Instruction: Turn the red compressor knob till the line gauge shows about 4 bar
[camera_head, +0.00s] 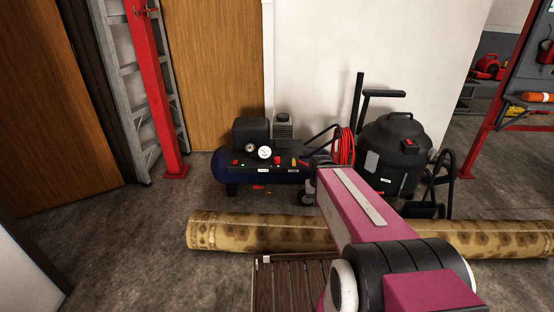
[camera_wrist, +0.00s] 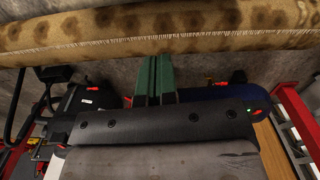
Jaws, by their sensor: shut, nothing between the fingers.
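The compressor has a dark blue tank (camera_head: 238,174) and stands on the floor by the back wall in the head view. Two round white gauges, a larger one (camera_head: 264,152) and a smaller one (camera_head: 250,147), sit above the tank; their needles are too small to read. Several small red parts show on the compressor, and I cannot tell surely which is the knob. In the wrist view my gripper (camera_wrist: 154,82) is shut and empty, its green fingers together over the compressor's near side. The blue tank (camera_wrist: 205,93) shows behind it. My arm hides the gripper in the head view.
A rolled patterned rug (camera_head: 260,232) lies on the floor in front of the compressor. A black vacuum (camera_head: 395,145) and a red hose coil (camera_head: 343,146) stand to its right. A red post (camera_head: 150,80) and ladder (camera_head: 113,55) stand left. A slatted wooden surface (camera_head: 283,288) is nearer.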

